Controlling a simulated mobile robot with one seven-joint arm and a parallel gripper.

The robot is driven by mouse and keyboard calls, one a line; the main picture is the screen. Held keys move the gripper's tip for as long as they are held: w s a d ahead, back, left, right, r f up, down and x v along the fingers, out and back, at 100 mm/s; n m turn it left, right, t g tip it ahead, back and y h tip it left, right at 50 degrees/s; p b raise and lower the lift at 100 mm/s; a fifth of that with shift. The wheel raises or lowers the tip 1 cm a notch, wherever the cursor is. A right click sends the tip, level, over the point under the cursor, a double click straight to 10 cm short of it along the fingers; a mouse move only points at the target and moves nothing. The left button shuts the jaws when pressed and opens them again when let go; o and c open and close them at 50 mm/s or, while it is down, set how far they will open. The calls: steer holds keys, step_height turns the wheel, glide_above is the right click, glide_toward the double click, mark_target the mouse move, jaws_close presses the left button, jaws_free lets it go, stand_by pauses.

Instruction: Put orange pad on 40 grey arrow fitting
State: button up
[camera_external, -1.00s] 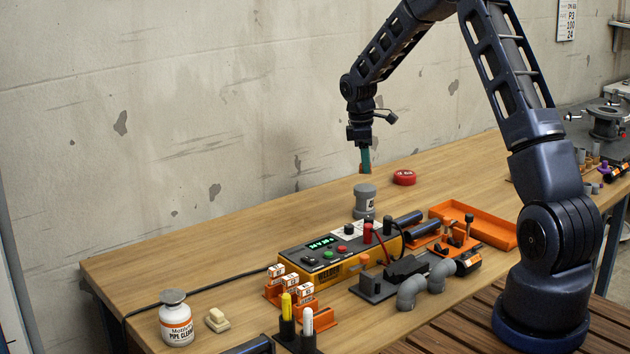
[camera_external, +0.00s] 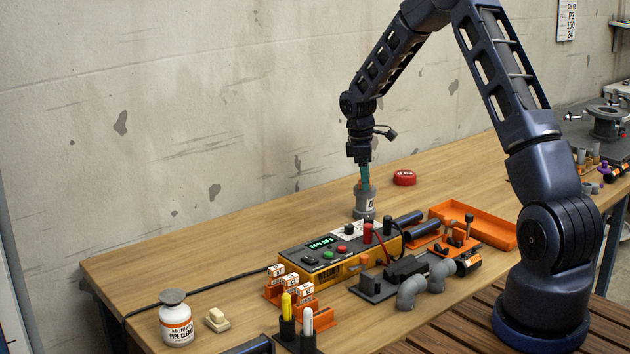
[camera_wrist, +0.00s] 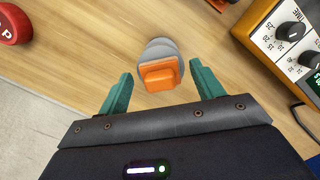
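The orange pad (camera_wrist: 160,74) is a small block with a raised grip. In the wrist view it lies over the top of the round grey fitting (camera_wrist: 157,48). The fitting also stands upright on the bench in the external view (camera_external: 365,207), with a white label whose marking is too small to read. My gripper (camera_wrist: 162,88) has its two green fingers spread, one on each side of the pad, with gaps between. In the external view my gripper (camera_external: 366,186) is just above the fitting, pointing down, and partly hides the pad.
A yellow tester box (camera_external: 340,258) with knobs and a display stands close in front of the fitting. A red round piece (camera_external: 404,178) lies behind it to the right. An orange tray (camera_external: 480,228) is further right.

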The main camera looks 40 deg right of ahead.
step_height(320, 180, up, 12)
steer(key=w+a, duration=0.1)
steer(key=s+a+r+m+t, duration=0.1)
steer(key=s+a+r, duration=0.25)
steer(key=r, duration=0.25)
steer(key=s+a+r+m, duration=0.1)
steer(key=s+a+r, duration=0.1)
steer(key=s+r, duration=0.3)
steer(key=s+a+r+m+t, duration=0.1)
steer(key=s+a+r+m, duration=0.2)
steer(key=s, duration=0.5)
steer(key=s+a+r+t, duration=0.1)
steer(key=s+a+r, duration=0.25)
steer(key=s, duration=0.55)
steer(key=s+a+r+m+t, duration=0.1)
steer(key=s+a+r+m, duration=0.15)
steer(key=s+r, duration=0.4)
steer(key=s+a+f, duration=0.1)
steer(key=s+f, duration=0.1)
steer(key=s, duration=0.5)
steer(key=s+a+f+m+t+y, duration=0.1)
steer(key=s+f, duration=0.1)
steer(key=s, duration=0.5)
steer(key=shift+a+t, duration=0.3)
steer(key=shift+f+m, duration=0.1)
steer(key=shift+m, duration=0.15)
